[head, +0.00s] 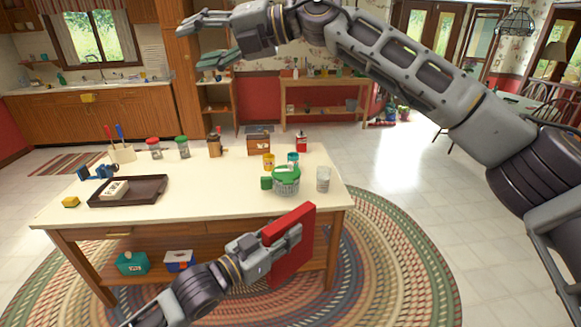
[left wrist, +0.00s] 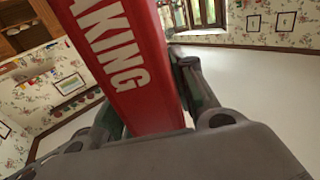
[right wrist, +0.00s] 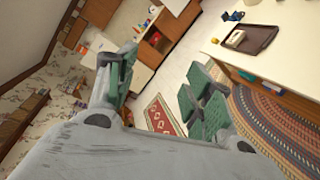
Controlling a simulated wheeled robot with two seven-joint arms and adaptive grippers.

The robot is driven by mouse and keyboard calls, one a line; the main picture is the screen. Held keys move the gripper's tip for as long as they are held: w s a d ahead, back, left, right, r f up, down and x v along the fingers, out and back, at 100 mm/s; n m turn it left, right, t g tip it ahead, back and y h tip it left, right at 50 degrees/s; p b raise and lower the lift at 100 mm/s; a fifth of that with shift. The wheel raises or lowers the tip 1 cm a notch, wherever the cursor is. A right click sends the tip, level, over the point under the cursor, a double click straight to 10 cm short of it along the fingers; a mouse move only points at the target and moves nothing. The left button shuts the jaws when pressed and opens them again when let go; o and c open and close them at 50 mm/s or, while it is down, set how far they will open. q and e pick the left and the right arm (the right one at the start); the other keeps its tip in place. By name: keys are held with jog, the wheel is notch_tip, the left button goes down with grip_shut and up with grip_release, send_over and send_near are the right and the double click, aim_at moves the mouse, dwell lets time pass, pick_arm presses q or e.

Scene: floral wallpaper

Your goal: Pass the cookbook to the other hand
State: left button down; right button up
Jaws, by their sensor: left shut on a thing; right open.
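The cookbook (head: 293,262) is a red, thick book held upright in front of the table's right front corner in the head view. In the left wrist view the cookbook (left wrist: 122,60) shows white letters reading "AKING" on its red side. My left gripper (head: 288,240) is shut on the cookbook, with a finger on either side of it; the fingers also show in the left wrist view (left wrist: 150,110). My right gripper (head: 203,42) is open and empty, high up at the top of the head view, well apart from the cookbook. Its green-padded fingers are spread in the right wrist view (right wrist: 160,95).
The white-topped table (head: 225,190) carries a dark tray (head: 152,197), a green-lidded container (head: 286,181), a glass (head: 323,179) and several jars. Two boxes stand on its lower shelf. A braided rug (head: 400,270) lies around it. Floor at the right is clear.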

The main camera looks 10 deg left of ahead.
jog(key=s+f+h, duration=0.3)
jog(key=f+h, duration=0.1)
jog(key=f, duration=0.6)
jog(key=m+h, duration=1.1)
jog(key=h, duration=0.1)
send_over(290, 217)
notch_tip(290, 217, down, 12)
jog(key=shift+d+f+m, duration=0.1)
jog(key=shift+m, duration=0.8)
jog(key=shift+f, duration=0.1)
jog(key=shift+f, duration=5.9)
